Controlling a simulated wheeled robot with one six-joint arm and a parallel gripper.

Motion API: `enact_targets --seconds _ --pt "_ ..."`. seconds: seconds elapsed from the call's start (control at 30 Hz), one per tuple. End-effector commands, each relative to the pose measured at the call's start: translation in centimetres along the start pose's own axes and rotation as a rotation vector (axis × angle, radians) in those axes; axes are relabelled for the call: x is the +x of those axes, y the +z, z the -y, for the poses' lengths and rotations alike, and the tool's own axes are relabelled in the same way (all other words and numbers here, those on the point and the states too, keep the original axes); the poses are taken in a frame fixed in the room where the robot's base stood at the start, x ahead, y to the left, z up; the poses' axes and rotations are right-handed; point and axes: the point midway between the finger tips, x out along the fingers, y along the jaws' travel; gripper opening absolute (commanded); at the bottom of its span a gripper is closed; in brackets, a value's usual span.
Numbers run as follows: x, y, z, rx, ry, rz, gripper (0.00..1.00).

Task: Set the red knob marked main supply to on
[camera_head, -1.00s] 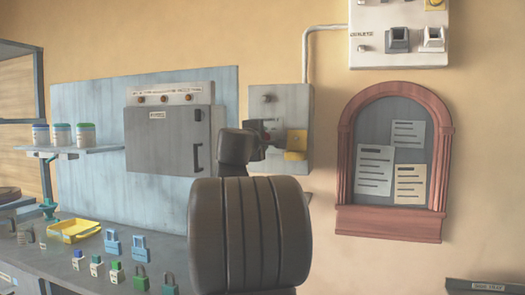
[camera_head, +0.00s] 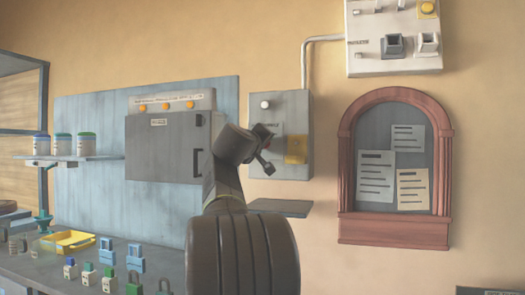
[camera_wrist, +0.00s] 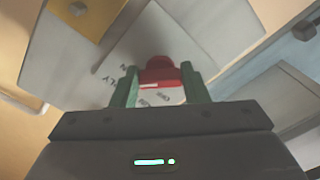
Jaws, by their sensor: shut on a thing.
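The red knob (camera_wrist: 158,74) sits on the face of the grey supply box (camera_head: 292,108). In the wrist view it is between the two green fingers of my gripper (camera_wrist: 158,88), which are shut on it. Parts of the printed letters beside it show, but the knob's exact pointing is hard to read. In the head view my gripper (camera_head: 263,148) is tilted at the box front and hides most of the knob. A round lamp (camera_head: 265,104) at the top left of the box looks bright white.
A yellow plate (camera_head: 296,150) is on the box's lower right. A grey cabinet (camera_head: 160,150) with glowing orange lamps (camera_head: 167,106) stands to the left. A small grey shelf (camera_head: 285,208) is below the box. A white switch panel (camera_head: 394,62) and an arched notice board (camera_head: 393,228) are to the right.

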Motion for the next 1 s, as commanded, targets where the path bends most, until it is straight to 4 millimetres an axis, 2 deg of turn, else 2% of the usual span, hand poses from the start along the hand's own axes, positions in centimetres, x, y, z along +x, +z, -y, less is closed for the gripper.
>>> enact_targets --seconds 0.67,0.7,0.8,1.0 --pt "0.09 0.16 0.23 0.066 -0.003 0.004 0.18" --pt "0.09 0.16 0.23 0.066 -0.003 0.004 0.43" --pt "0.08 0.14 0.21 0.065 -0.002 0.004 0.62" --pt "0.05 0.07 0.13 0.065 -0.001 0.002 0.63"
